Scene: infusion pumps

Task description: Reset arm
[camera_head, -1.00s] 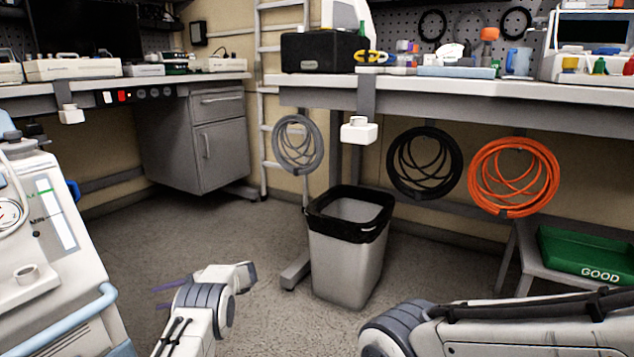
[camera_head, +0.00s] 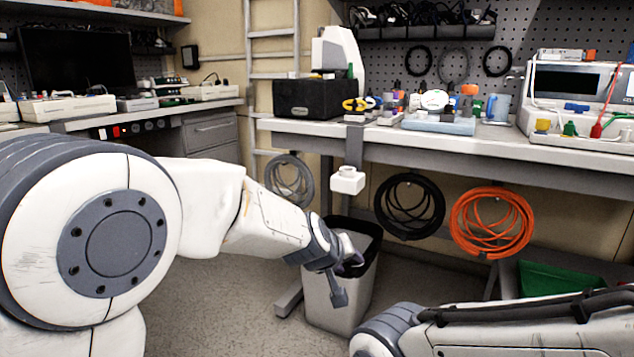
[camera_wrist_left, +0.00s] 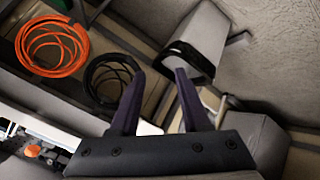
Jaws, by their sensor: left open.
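My left arm crosses the head view from the left. Its wrist end is in front of the grey waste bin (camera_head: 350,316) with the black liner, hiding part of its rim. In the left wrist view my left gripper (camera_wrist_left: 159,72) has its two dark fingers apart, with nothing between them. The bin (camera_wrist_left: 203,38) and the black coil (camera_wrist_left: 104,80) show beyond the fingers, apart from them. My right arm lies along the bottom right of the head view. Its gripper is outside the picture.
A workbench (camera_head: 470,151) runs across the right, carrying a black case (camera_head: 312,98), a pump (camera_head: 578,97) and small items. Orange (camera_head: 492,222), black (camera_head: 409,206) and grey coils hang below it. A green tray (camera_head: 556,281) is low at right. Floor shows left of the bin.

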